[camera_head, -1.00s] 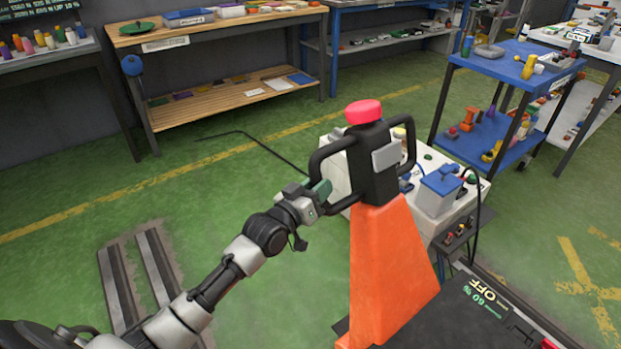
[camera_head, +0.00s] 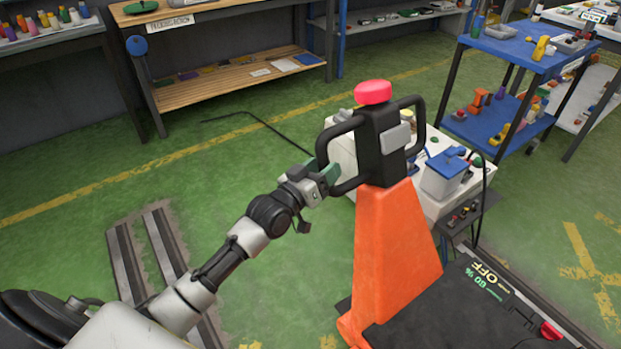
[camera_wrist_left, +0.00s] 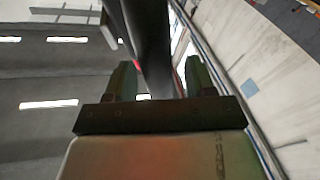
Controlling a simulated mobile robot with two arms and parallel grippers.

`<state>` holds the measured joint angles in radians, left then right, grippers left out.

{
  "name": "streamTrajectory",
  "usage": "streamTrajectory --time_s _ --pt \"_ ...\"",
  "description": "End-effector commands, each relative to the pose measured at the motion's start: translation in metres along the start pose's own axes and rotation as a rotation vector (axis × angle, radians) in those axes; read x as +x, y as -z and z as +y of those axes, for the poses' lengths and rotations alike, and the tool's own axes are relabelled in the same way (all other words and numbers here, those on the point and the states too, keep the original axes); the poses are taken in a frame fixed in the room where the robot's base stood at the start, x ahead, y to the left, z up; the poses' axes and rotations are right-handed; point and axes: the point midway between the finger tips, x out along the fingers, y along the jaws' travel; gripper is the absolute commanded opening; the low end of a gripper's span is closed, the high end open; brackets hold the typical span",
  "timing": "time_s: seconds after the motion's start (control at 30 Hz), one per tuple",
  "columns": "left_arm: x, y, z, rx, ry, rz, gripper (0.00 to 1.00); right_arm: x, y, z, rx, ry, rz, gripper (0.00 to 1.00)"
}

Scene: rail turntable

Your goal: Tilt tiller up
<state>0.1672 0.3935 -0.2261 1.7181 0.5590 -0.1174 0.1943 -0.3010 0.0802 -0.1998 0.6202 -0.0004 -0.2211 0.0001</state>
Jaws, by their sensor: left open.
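The tiller (camera_head: 384,138) is a black head with a loop handle on each side and a red knob on top. It stands upright on an orange column (camera_head: 395,240) in the head view. My left gripper (camera_head: 328,178) is at the left loop handle. In the left wrist view, a dark handle bar (camera_wrist_left: 150,45) runs between the two green fingers (camera_wrist_left: 160,80), with gaps beside it. The left gripper is open around the bar. My right gripper is in neither view.
A white unit with a blue-lidded box (camera_head: 447,165) stands behind the column. A blue cart (camera_head: 500,50) is at the right, and a wooden shelf bench (camera_head: 240,85) is at the back left. A dark panel reading OFF (camera_head: 485,275) lies at the lower right. Green floor is open at the left.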

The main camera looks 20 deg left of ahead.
Motion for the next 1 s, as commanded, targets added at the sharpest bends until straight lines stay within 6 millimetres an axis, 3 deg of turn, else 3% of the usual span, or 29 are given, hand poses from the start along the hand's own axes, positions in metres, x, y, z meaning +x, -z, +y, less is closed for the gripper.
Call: streamTrajectory --time_s 0.5,0.7,1.0 --pt "-0.088 -0.001 0.000 0.002 0.000 -0.002 0.55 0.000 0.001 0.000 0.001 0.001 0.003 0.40" --pt "-0.101 -0.001 0.001 0.002 -0.001 -0.001 0.55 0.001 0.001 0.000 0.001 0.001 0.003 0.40" --pt "-0.101 0.000 0.000 0.002 -0.001 0.000 0.55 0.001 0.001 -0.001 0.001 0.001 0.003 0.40"
